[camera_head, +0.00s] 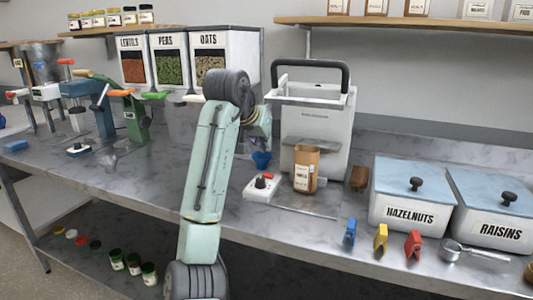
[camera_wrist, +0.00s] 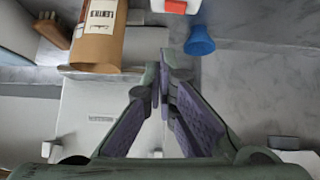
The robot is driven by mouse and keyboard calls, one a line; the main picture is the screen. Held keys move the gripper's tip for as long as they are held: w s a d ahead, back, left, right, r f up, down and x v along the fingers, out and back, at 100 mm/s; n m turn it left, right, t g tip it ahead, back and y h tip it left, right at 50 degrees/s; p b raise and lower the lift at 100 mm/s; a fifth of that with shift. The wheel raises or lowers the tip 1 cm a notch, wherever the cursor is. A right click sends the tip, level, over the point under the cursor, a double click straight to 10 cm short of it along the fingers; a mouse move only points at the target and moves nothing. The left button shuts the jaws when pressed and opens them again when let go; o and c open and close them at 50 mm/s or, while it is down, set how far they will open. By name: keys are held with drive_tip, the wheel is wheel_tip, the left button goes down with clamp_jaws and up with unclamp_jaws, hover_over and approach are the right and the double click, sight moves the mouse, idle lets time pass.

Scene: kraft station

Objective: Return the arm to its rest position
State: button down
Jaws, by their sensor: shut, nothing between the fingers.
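My arm rises from the bottom of the head view and bends over the counter, with its wrist (camera_head: 257,125) in front of the white machine. My gripper (camera_wrist: 163,76) shows in the wrist view with its fingertips close together and nothing between them. Its fingers cannot be made out clearly in the head view. A brown paper bag (camera_head: 306,170) with a white label stands at the front of the white machine (camera_head: 320,110). The bag also shows in the wrist view (camera_wrist: 98,45), apart from the fingers.
A blue funnel (camera_head: 261,160) and a small white device with a red part (camera_head: 262,188) are close to my arm. Hazelnuts (camera_head: 408,200) and raisins (camera_head: 495,215) bins stand right. Coloured clips (camera_head: 380,238) lie near the front edge. Dispensers (camera_head: 220,50) and clamped tools (camera_head: 95,105) are left.

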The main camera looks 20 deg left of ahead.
drive_tip(key=shift+s+r, duration=0.3)
